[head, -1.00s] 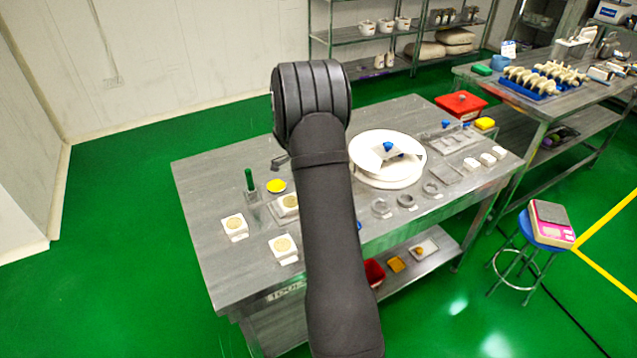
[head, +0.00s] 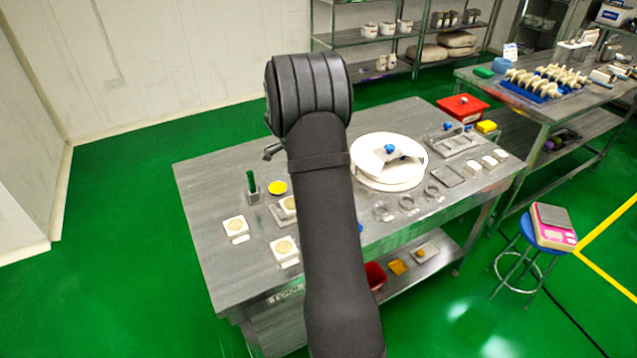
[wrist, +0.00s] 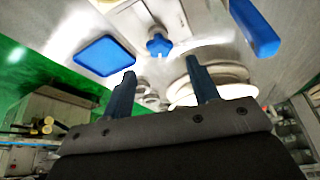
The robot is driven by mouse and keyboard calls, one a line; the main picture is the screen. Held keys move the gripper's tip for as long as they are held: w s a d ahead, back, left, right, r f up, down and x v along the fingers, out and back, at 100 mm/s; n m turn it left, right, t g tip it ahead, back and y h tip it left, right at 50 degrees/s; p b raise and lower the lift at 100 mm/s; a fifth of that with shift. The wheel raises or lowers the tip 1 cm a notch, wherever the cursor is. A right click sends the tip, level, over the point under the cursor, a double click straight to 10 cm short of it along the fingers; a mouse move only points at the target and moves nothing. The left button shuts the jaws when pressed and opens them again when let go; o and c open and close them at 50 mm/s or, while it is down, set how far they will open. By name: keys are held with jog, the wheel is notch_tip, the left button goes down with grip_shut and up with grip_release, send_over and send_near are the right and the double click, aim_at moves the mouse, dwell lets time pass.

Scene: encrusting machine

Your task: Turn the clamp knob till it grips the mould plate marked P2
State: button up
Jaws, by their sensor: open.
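In the wrist view a blue star-shaped knob (wrist: 158,45) sits on a pale metal part. My gripper (wrist: 163,75) is open and empty, its two blue fingers apart; the knob shows between and beyond the fingertips, not touched. In the head view one blue knob (head: 390,148) stands over a grey plate on a white round turntable (head: 364,176), and a smaller blue knob (head: 447,126) is farther back. I cannot tell which one the wrist view shows. No P2 mark is readable, so I cannot pick out that mould plate. My arm hides part of the table.
In the wrist view a blue slab (wrist: 104,56) and blue block (wrist: 256,28) flank the knob.

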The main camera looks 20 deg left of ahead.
jog(key=v, duration=1.2)
jog(key=shift+d, duration=0.1)
jog(key=x, duration=1.7)
jog(key=shift+w+f, duration=0.1)
jog(key=shift+f, duration=0.15)
